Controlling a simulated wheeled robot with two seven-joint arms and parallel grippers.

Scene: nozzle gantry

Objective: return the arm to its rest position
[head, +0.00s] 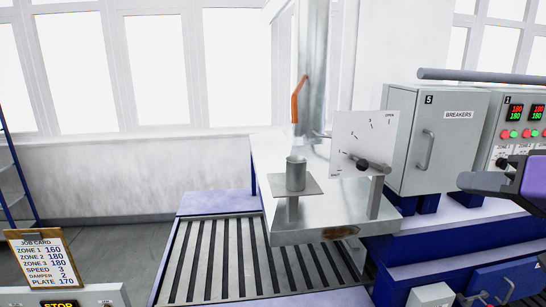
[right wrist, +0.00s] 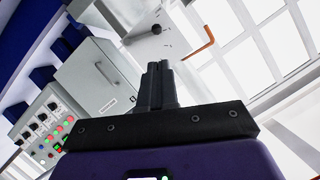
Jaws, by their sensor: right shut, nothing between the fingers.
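My right gripper (head: 466,181) is at the right edge of the head view, in front of the grey cabinets and above the blue bench. Its dark fingers point left and its purple body runs off the picture. In the right wrist view the fingers of my right gripper (right wrist: 156,66) are together, with nothing between them. They appear in front of the grey breaker cabinet, and I see no contact. My left gripper is not in view.
A grey breaker cabinet (head: 434,130) and a control panel (head: 517,128) stand at the right. Left of them is a white dial plate (head: 364,142) with a black knob (head: 363,164). Slatted rollers (head: 240,255) lie below.

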